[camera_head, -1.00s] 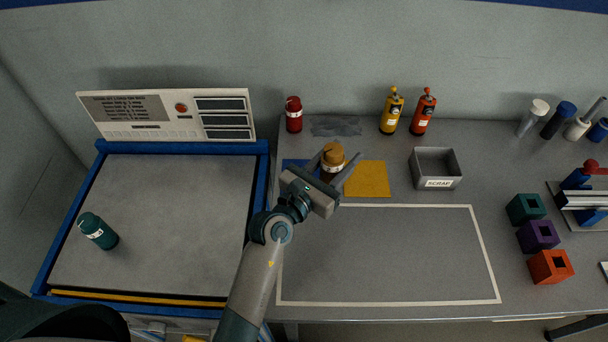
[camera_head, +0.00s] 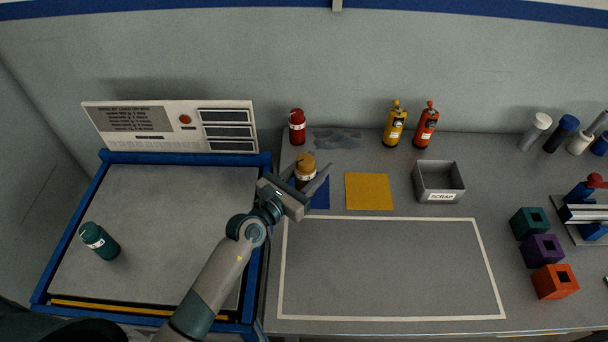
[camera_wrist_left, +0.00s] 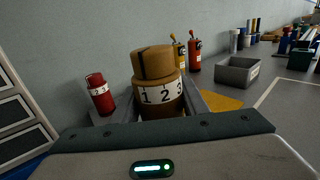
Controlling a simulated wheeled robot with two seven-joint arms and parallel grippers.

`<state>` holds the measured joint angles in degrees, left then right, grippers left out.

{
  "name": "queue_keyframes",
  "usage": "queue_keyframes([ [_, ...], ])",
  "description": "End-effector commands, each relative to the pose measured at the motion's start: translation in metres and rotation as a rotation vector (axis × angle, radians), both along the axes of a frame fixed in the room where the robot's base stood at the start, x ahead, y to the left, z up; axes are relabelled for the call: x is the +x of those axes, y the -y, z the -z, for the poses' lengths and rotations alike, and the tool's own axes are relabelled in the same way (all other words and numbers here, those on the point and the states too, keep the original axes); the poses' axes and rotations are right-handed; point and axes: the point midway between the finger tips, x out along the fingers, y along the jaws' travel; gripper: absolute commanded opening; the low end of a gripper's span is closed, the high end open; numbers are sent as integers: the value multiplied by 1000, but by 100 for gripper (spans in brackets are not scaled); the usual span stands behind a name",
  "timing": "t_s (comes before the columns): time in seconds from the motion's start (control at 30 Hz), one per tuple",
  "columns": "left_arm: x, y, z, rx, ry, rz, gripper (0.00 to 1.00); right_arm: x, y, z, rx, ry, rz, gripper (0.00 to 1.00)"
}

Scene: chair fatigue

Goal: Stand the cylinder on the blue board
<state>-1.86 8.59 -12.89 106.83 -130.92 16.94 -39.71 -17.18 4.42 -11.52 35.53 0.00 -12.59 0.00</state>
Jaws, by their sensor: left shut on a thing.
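An ochre-brown cylinder (camera_head: 306,160) with a white numbered band is between the fingers of my left gripper (camera_head: 311,176), which is shut on it. In the left wrist view the cylinder (camera_wrist_left: 158,85) looks nearly upright, and "1 2 3" shows on its band. The blue board (camera_head: 320,196) lies flat on the bench, partly hidden under the gripper and cylinder. The cylinder is over or just at the back of the board; whether its base touches is hidden. My right gripper is not in view.
A red cylinder (camera_head: 297,127) stands close behind. A yellow board (camera_head: 369,191) lies to the right, then the scrap box (camera_head: 439,197). Yellow (camera_head: 394,126) and orange (camera_head: 425,127) bottles stand at the back. A teal cylinder (camera_head: 99,241) is on the blue-framed tray (camera_head: 262,200) at left.

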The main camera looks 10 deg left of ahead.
Motion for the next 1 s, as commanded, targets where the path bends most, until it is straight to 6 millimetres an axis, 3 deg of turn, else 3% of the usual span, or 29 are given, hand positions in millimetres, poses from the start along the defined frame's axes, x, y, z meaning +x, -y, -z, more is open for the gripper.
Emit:
queue_keyframes([
  [0.1,8,-16,10,4,2,0,8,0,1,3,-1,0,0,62],
  [0.3,15,-29,19,0,1,0,8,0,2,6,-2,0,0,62],
  [0.73,16,-31,21,0,1,-1,8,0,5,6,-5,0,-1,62],
  [1.0,16,-31,49,2,0,0,8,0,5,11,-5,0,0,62],
])
